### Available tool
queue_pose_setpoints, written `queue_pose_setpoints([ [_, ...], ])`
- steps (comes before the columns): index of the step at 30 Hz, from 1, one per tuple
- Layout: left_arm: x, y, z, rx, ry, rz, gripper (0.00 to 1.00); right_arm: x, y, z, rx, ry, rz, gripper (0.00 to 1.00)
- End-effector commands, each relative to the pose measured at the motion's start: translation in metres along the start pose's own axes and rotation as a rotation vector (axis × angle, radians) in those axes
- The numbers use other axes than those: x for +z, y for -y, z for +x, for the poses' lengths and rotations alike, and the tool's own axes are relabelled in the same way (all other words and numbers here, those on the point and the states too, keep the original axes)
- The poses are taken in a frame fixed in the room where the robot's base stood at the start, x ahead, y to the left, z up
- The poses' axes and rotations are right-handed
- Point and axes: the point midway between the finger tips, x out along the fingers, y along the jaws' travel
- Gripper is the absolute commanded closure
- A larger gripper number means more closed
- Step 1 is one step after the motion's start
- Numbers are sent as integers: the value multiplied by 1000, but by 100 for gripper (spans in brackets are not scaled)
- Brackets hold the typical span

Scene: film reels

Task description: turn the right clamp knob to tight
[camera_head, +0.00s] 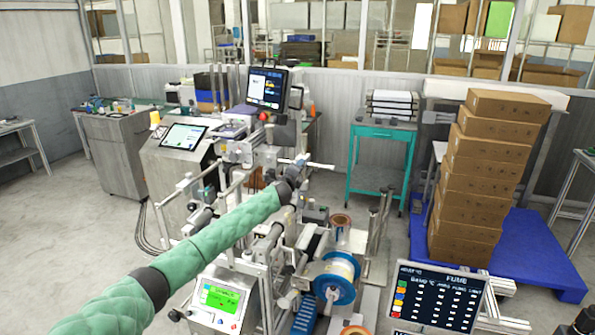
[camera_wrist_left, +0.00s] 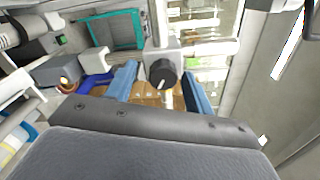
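A round black knob (camera_wrist_left: 163,73) with a white pointer mark sits on a light grey block (camera_wrist_left: 161,50) in the left wrist view. My left gripper (camera_wrist_left: 160,78) is open, with one blue finger to either side of the knob; gaps show between the fingers and the knob. In the head view my green left arm reaches from the lower left to the film machine (camera_head: 255,230), its wrist (camera_head: 290,182) among the machine's rollers and posts. The knob is too small or hidden to make out there. My right gripper is not in view.
A blue-flanged reel (camera_head: 335,280) and a green-lit display box (camera_head: 218,306) are on the machine's near side. A monitor (camera_head: 267,88) stands above it. A dark settings screen (camera_head: 437,297) is at the lower right. Stacked cartons (camera_head: 482,165) stand on a blue pallet (camera_head: 545,250).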

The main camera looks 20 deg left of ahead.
Motion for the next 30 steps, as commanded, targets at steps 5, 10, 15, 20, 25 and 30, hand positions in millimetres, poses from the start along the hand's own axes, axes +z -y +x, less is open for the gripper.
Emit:
queue_pose_setpoints([
  [5,1,2,0,-2,1,-1,48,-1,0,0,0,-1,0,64],
  [10,2,1,-4,-2,1,-1,48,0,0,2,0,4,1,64],
  [15,1,0,-21,-3,1,0,48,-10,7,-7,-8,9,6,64],
  [20,1,-2,-44,-2,1,1,48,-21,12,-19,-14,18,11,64],
  [25,1,-2,-65,-2,1,-1,48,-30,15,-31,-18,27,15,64],
  [30,1,0,-76,-1,1,0,48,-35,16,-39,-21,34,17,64],
])
